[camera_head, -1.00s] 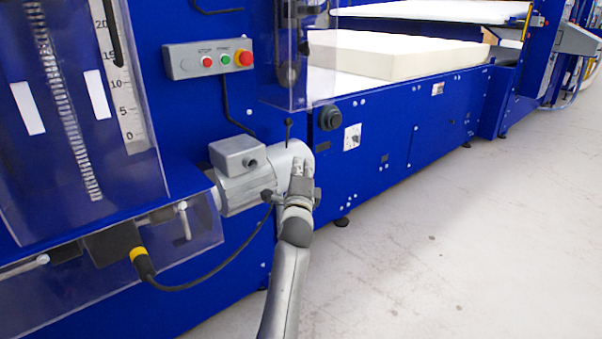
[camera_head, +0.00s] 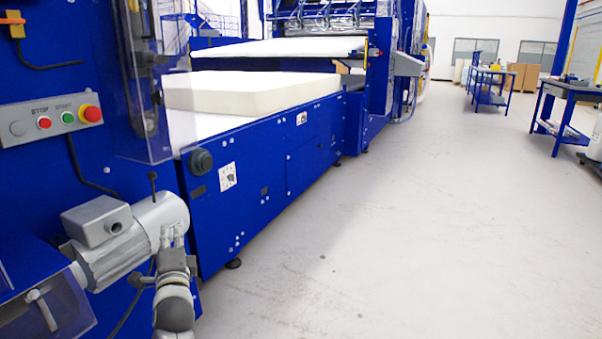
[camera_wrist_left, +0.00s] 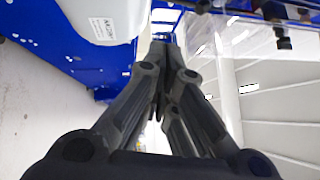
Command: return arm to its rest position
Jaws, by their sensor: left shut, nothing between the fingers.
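My left gripper (camera_head: 173,245) is in the lower left of the head view, at the end of my grey arm. It is in front of the right end of the grey motor (camera_head: 120,248) on the blue machine (camera_head: 255,185). I cannot tell whether it touches the motor. In the left wrist view, the dark fingers of the left gripper (camera_wrist_left: 162,82) come together, with nothing held between them. My right gripper is in neither view.
A control box (camera_head: 50,120) with red and green buttons is at the left. A white foam block (camera_head: 250,93) lies on the machine bed. Blue worktables (camera_head: 490,85) stand far right. The grey floor (camera_head: 400,240) right of the machine is clear.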

